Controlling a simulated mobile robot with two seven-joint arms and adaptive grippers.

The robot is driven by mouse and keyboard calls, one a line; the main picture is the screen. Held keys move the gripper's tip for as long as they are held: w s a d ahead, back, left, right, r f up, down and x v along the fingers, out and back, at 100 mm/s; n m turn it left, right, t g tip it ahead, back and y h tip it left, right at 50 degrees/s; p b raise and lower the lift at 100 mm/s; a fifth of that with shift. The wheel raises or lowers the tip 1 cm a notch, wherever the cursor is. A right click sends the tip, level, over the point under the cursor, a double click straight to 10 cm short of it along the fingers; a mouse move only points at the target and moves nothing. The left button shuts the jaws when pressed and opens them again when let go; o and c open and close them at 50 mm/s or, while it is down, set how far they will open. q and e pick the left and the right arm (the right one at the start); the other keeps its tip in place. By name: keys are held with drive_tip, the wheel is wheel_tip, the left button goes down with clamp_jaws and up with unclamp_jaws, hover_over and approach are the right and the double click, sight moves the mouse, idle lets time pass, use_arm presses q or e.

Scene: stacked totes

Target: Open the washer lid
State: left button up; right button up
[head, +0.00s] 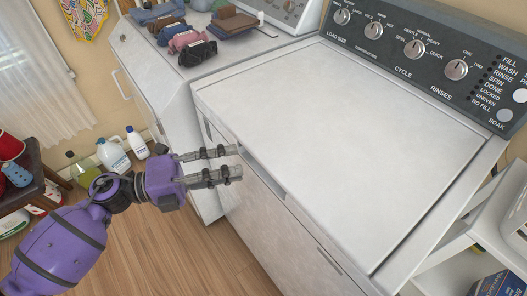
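The white washer lid (345,140) lies flat and shut on top of the washer, with the dark control panel (430,50) behind it. The washer's pale front face (275,220) drops below the lid's near edge. My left gripper (238,162) comes in from the left, in front of the washer near the lid's front left edge. Its two fingers are apart with a gap between them, and nothing shows in the gap. I cannot tell whether a fingertip touches the washer. My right gripper is not in the view.
A second white machine (165,65) with folded clothes (195,50) stands left of the washer. Bottles (113,155) stand on the wooden floor by the wall. A dark stool (30,165) is at the left edge, and a white shelf (480,245) is at the right.

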sight(260, 164)
use_arm(q)
drive_tip(key=p+x, duration=0.1)
drive_tip(key=x, duration=0.6)
drive_tip(key=shift+r, duration=0.1)
drive_tip(key=shift+w+d, duration=0.1)
drive_tip(key=shift+d, duration=0.25)
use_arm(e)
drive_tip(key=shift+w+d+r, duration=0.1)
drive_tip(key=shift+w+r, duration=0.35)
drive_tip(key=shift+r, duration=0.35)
